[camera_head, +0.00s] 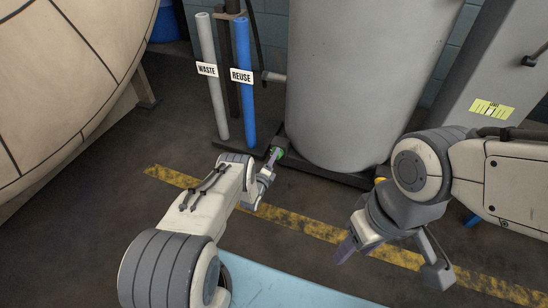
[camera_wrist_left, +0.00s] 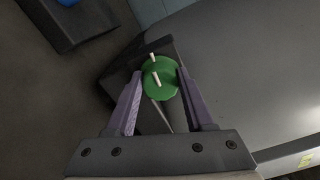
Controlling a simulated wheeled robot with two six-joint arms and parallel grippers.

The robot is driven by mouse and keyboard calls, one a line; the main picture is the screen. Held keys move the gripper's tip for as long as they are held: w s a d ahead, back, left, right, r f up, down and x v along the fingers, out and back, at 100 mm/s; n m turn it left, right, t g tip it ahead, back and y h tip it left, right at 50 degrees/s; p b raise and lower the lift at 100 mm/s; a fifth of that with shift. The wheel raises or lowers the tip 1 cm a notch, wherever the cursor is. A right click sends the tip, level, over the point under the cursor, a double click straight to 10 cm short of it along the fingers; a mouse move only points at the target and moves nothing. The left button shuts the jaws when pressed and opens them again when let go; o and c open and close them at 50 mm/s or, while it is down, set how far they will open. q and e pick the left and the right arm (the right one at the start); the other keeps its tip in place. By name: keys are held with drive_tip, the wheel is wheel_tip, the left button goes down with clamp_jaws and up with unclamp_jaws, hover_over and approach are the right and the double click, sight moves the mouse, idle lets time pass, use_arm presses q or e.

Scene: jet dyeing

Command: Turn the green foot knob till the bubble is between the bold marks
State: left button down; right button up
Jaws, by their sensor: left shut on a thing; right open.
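The green foot knob (camera_head: 280,153) sits low at the base of the large grey tank, partly hidden by my left gripper (camera_head: 271,162). In the left wrist view the round green knob (camera_wrist_left: 160,80) lies between the two purple fingers of my left gripper (camera_wrist_left: 157,86), which is shut on it. Two short white bars show on the knob. My right gripper (camera_head: 394,263) is open and empty, above the floor at the right. No bubble or bold marks can be made out.
The grey tank (camera_head: 355,80) stands on a dark base. A grey WASTE pipe (camera_head: 213,100) and a blue REUSE pipe (camera_head: 244,100) stand left of the knob. A yellow-green label (camera_head: 491,109), too small to read, is on a grey panel at right. A yellow floor stripe (camera_head: 310,226) crosses open floor.

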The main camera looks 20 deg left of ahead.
use_arm(q)
drive_tip(key=shift+s+a+f, duration=0.1)
drive_tip(key=shift+f, duration=0.05)
drive_tip(key=shift+c, duration=1.4)
unclamp_jaws()
drive_tip(key=s+p, duration=0.5)
drive_tip(key=s, duration=0.5)
drive_tip(key=shift+s+p, duration=0.25)
drive_tip(key=shift+p, duration=0.05)
drive_tip(key=shift+a, duration=0.1)
